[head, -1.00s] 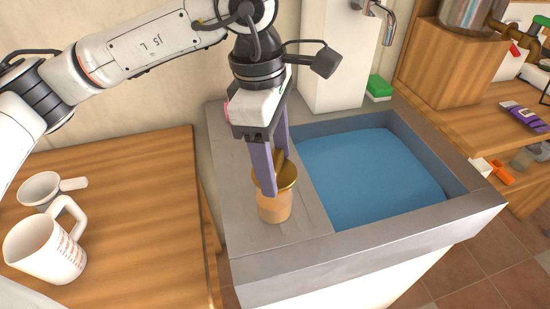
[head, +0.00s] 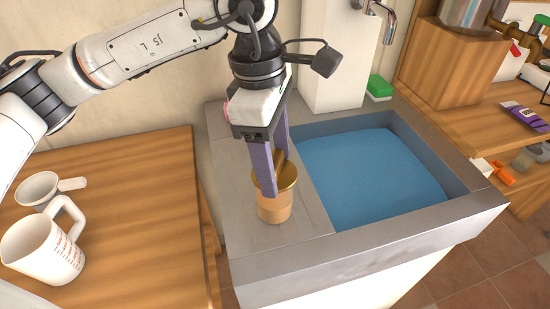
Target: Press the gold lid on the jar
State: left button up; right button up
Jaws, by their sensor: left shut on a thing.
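The jar (head: 274,208) is orange-brown and stands upright on the grey ledge left of the sink basin. The gold lid (head: 288,178) sits at the top of the jar, level as far as I can see. My left gripper (head: 275,178) comes down from above, with its two purple fingers on either side of a raised part at the middle of the lid. It is shut on the gold lid. The near finger hides part of the lid, so I cannot tell how tightly the lid meets the jar's rim. My right gripper is not in view.
The sink basin (head: 318,142) with blue water is right of the jar. A green sponge (head: 378,86) lies behind it, near the tap (head: 385,14). A white measuring jug (head: 42,250) and a small strainer-like cup (head: 40,188) stand on the wooden table (head: 140,200) at left.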

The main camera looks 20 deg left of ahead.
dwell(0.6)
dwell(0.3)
pick_arm(q)
jog(key=o, duration=1.6)
jog(key=shift+r+p, duration=1.8)
jog(key=shift+r, duration=1.7)
jog(key=shift+c, duration=0.5)
grip_shut()
